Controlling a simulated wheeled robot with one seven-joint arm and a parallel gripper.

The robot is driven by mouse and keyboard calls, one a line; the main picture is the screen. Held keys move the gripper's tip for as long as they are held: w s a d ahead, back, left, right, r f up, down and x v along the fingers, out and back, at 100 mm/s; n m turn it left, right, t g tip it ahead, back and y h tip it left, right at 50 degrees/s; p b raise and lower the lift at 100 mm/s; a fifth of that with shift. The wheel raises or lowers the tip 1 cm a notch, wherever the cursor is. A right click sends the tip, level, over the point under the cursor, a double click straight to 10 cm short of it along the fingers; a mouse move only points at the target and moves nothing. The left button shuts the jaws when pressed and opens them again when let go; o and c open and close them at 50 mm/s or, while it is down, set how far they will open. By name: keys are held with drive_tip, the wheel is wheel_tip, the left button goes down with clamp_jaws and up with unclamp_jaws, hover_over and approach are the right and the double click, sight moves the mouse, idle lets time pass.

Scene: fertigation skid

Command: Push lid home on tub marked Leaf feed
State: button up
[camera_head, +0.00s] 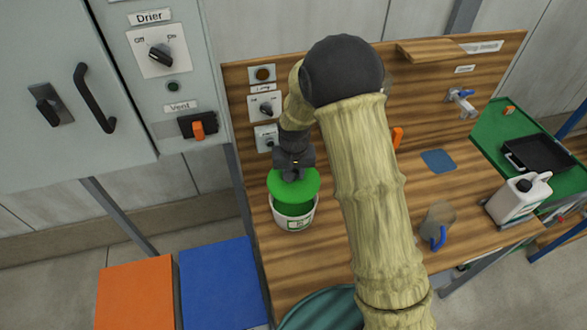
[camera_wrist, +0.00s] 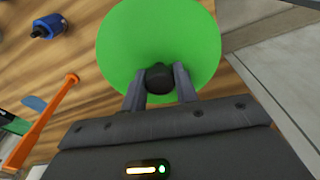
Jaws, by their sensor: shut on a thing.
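A white tub (camera_head: 295,219) with a green label stands on the wooden bench at its left end; its label is too small to read. A round green lid (camera_head: 291,184) is above the tub, tilted, with the green inside of the tub showing below its near edge. The tub is hidden under the lid in the wrist view.
A wooden back panel with switches (camera_head: 265,107) stands just behind the tub. To the right are a clear jug (camera_head: 439,222) with a blue handle, a white canister (camera_head: 518,198), a blue patch (camera_head: 438,161) and a tap (camera_head: 461,101). A teal round container (camera_head: 322,309) is in front.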

drive_tip(key=shift+f+b, duration=1.35)
drive_tip(key=shift+f, duration=0.6)
drive_tip(key=shift+f+b, duration=1.35)
drive_tip(key=shift+f, duration=0.6)
idle(1.1)
drive_tip(key=o, duration=0.8)
drive_tip(key=shift+r, duration=0.15)
drive_tip(key=shift+r+p, duration=1.6)
drive_tip(key=shift+r, duration=0.55)
